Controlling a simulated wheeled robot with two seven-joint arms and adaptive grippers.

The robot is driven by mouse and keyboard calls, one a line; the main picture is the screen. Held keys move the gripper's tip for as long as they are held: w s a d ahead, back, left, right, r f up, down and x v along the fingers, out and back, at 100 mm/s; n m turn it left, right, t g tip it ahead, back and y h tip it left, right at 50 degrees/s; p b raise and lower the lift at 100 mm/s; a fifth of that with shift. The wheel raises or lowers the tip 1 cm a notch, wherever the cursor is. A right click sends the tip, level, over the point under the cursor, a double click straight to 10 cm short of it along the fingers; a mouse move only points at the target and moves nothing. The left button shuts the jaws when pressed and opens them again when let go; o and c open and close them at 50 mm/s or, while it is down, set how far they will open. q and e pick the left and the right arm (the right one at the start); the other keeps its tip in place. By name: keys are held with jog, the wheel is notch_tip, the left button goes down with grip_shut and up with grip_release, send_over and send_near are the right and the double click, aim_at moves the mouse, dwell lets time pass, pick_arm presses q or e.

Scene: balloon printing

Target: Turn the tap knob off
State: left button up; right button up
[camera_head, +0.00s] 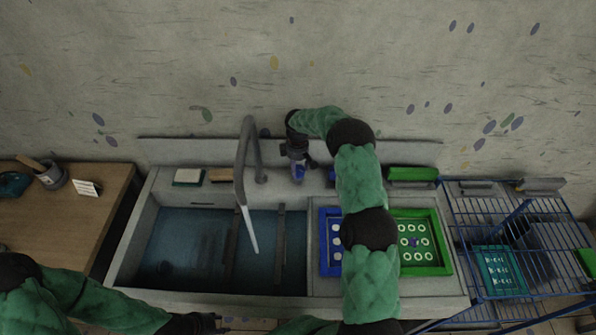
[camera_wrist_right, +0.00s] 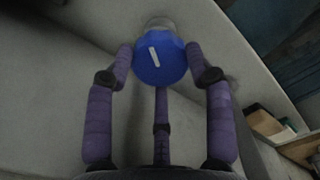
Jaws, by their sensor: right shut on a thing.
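The tap knob (camera_wrist_right: 152,66) is round and blue with a short white mark on its face, seen close up in the right wrist view. My right gripper (camera_wrist_right: 160,58) has its purple fingers shut around the knob's sides. In the head view my right gripper (camera_head: 298,160) reaches down behind the sink, right of the tap, and partly hides the knob. The grey tap (camera_head: 243,160) arches over the left basin, and a pale stream of water (camera_head: 249,229) runs from its spout. My left gripper (camera_head: 208,323) is low at the front left, apart from the tap; its fingers are too dark to read.
The sink basin (camera_head: 160,262) holds water. A blue tray (camera_head: 324,265) and a green tray (camera_head: 446,262) lie right of it, partly behind my right arm. A blue wire rack (camera_head: 463,235) stands at right. A wooden table (camera_head: 75,220) stands at left.

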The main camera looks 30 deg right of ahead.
jog(key=m, duration=0.1)
jog(key=m+b, duration=0.1)
jog(key=shift+a+f+m, duration=0.35)
jog(key=shift+m, duration=0.05)
jog(key=m+b, duration=0.2)
jog(key=m, duration=0.1)
jog(key=shift+r+m, duration=0.1)
jog(key=shift+m, duration=0.2)
jog(key=m, duration=0.2)
jog(key=m+b, duration=0.1)
jog(key=m, duration=0.1)
jog(key=shift+w+d+r, duration=0.1)
jog(key=shift+d+r, duration=0.1)
jog(key=shift+c, duration=0.2)
jog(key=shift+m, duration=0.3)
jog(key=shift+w+d+r, duration=0.15)
jog(key=shift+r, duration=0.05)
jog(key=o, duration=1.1)
jog(key=shift+w, duration=0.1)
jog(key=shift+o, duration=0.2)
jog(key=shift+f, duration=0.15)
